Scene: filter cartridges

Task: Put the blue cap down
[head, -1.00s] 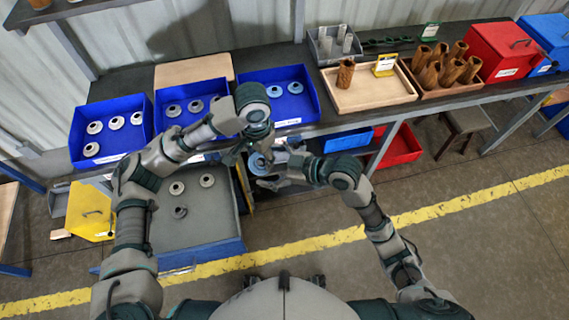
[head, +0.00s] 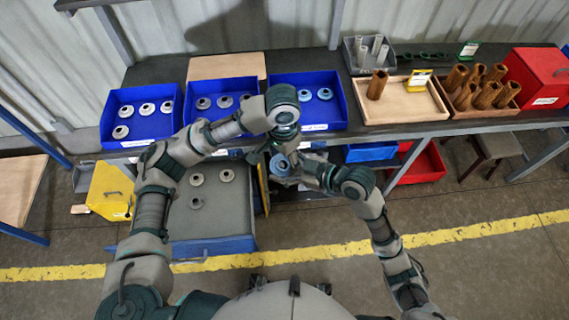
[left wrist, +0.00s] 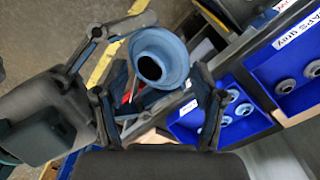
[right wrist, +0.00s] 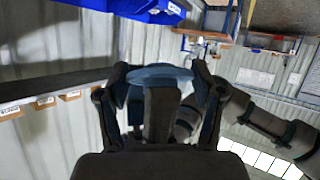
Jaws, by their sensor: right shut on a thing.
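The blue cap (head: 281,165) is held in the air in front of the bench, between my two hands. It shows as a flanged blue ring with a dark hole in the left wrist view (left wrist: 158,58). My right gripper (head: 300,168) is shut on it; in the right wrist view (right wrist: 162,76) the fingers sit at both sides of its rim. My left gripper (head: 279,150) is close above the cap; in the left wrist view (left wrist: 155,100) its fingers are spread around it with gaps. The right blue bin (head: 334,110) on the bench holds other blue caps (head: 324,94).
Two more blue bins, left (head: 108,125) and middle (head: 188,88), hold several caps. A grey-floored tray (head: 235,222) below holds three grey caps. A wooden tray (head: 388,115) and a red box (head: 538,75) stand right. A yellow bin (head: 108,190) is lower left.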

